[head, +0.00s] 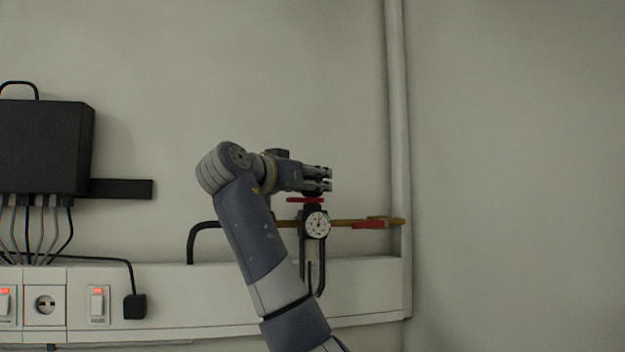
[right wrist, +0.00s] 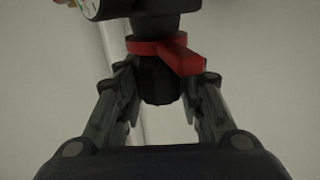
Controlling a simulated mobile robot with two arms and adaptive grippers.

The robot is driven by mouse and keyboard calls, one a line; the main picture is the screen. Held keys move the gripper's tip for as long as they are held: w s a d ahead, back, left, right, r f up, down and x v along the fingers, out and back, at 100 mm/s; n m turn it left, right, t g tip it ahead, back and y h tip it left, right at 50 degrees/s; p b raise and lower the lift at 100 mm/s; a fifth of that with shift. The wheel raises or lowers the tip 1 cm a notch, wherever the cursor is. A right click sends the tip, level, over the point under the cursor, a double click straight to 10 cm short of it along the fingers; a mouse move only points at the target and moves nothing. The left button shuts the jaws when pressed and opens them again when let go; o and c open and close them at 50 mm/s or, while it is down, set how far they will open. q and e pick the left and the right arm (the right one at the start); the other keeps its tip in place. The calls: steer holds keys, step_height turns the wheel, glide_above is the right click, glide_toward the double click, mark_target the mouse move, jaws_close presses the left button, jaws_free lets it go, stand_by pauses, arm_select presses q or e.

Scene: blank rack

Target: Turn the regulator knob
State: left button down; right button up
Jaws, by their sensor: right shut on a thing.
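The regulator (head: 309,222) is a dark body with a round white gauge (head: 317,224), mounted on a brass pipe at the wall. Its black knob (right wrist: 160,88) shows in the right wrist view, with a red ring and pointer (right wrist: 183,55) beside it. The red ring also shows in the head view (head: 304,199), at the top of the regulator. My right gripper (head: 328,180) is just above the regulator, and its fingers (right wrist: 164,92) are shut on the knob from both sides. The knob is mostly hidden in the head view. My left gripper is out of view.
A brass pipe with a red lever (head: 368,225) runs right to a vertical pipe (head: 398,150). A white wall duct (head: 375,285) carries switches and a socket (head: 45,305). A black box (head: 42,148) with several cables hangs at left. The wall above my arm is clear.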

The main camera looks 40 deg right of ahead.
steer(key=shift+f+m+g, duration=0.1)
steer(key=shift+m+g, duration=0.2)
steer(key=shift+g, duration=0.2)
steer(key=o, duration=1.1)
steer(key=shift+a, duration=0.1)
steer(key=s+a, duration=0.2)
steer(key=a, duration=0.9)
steer(key=shift+a, duration=0.35)
steer(key=shift+s, duration=0.1)
